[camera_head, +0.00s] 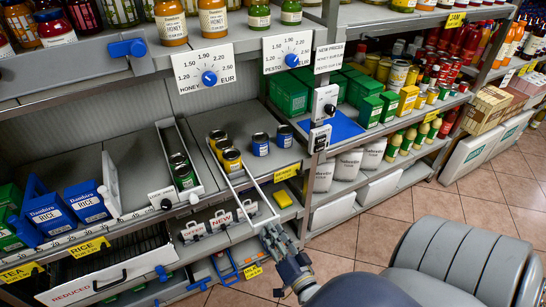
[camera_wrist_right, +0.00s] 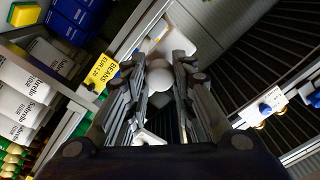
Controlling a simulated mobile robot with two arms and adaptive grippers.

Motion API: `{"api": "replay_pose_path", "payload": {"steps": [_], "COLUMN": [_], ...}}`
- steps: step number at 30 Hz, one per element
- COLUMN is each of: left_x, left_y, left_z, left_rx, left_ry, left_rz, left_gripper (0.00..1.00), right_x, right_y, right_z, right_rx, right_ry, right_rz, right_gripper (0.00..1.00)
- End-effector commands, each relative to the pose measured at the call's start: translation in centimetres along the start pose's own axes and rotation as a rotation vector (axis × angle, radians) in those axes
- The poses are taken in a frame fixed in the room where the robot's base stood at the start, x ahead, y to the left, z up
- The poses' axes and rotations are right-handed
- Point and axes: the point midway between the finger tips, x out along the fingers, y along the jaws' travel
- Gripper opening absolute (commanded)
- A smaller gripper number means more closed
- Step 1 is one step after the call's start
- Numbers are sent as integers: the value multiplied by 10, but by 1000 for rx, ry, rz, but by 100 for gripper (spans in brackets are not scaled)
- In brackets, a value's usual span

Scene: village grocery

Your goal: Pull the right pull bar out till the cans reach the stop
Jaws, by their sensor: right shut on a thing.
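The right pull bar (camera_head: 257,187) is a thin white U-shaped frame that runs from the yellow cans (camera_head: 232,161) out past the shelf's front edge. The yellow cans stand upright in a row on the shelf, the front one a little behind the shelf edge. My right gripper (camera_head: 272,234) is at the bar's outer end, in front of the shelf. In the wrist view its fingers (camera_wrist_right: 160,85) are closed around a round white knob (camera_wrist_right: 158,67). I cannot clearly make out a stop. My left gripper is not in view.
Another white channel (camera_head: 165,138) with dark green-labelled cans (camera_head: 184,176) lies to the left. Two blue cans (camera_head: 260,144) stand to the right of the yellow ones.

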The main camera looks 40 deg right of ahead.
Motion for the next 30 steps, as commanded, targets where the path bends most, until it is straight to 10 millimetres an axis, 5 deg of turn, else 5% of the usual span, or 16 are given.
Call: {"api": "replay_pose_path", "payload": {"steps": [2,3,5,17,30], "left_x": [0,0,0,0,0], "left_y": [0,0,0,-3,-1], "left_z": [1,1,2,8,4], "left_rx": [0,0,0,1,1], "left_ry": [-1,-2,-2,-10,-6], "left_rz": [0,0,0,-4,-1], "left_gripper": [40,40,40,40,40], "right_x": [0,0,0,-4,-87], "right_y": [0,0,0,0,1], "right_z": [0,0,0,0,0], "right_rx": [0,0,0,0,0], "right_ry": [1,1,1,0,-2], "right_rz": [1,1,1,1,3], "right_gripper": [0,32,45,45,45]}}
